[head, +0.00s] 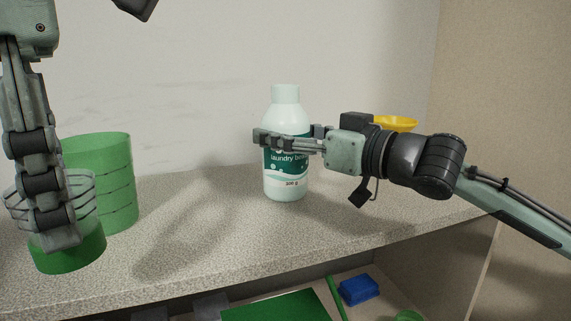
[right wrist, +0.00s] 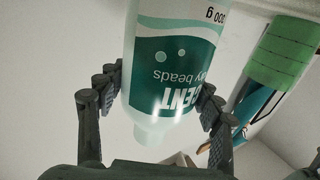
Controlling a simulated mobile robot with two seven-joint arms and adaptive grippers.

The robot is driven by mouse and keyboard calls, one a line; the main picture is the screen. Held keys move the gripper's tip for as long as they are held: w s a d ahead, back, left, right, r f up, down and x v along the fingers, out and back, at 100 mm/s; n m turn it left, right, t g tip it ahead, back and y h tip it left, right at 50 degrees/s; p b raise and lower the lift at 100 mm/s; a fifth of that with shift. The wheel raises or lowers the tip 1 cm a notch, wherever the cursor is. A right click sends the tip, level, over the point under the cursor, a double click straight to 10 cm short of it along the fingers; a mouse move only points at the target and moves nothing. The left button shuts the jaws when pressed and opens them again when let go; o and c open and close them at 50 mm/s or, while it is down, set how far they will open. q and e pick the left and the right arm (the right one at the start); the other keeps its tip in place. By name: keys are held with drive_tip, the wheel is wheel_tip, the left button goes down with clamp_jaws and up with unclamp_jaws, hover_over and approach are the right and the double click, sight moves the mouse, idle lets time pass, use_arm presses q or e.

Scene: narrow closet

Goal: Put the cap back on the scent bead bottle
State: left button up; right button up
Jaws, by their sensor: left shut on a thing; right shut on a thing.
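The white and teal scent bead bottle (head: 286,185) stands upright on the counter, its narrow neck bare at the top. My right gripper (head: 290,142) is shut on its upper body from the right. The right wrist view shows the bottle (right wrist: 165,75), upside down in the picture, between both fingers of this gripper (right wrist: 160,100). My left gripper (head: 62,238) points down at the far left, shut on the cap (head: 75,260). The cap has a dark green lower part and a paler, lined upper part. The fingers hide some of it, and I cannot tell whether it touches the counter.
A green lined cup (head: 115,180) stands just behind the cap; it also shows in the right wrist view (right wrist: 283,55). A yellow item (head: 397,123) is behind my right arm. Green and blue things (head: 358,289) lie on a shelf below. The counter (head: 195,230) between cap and bottle is clear.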

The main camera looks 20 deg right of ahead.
sight(285, 106)
drive_tip(key=c, duration=0.6)
drive_tip(key=shift+r, duration=0.2)
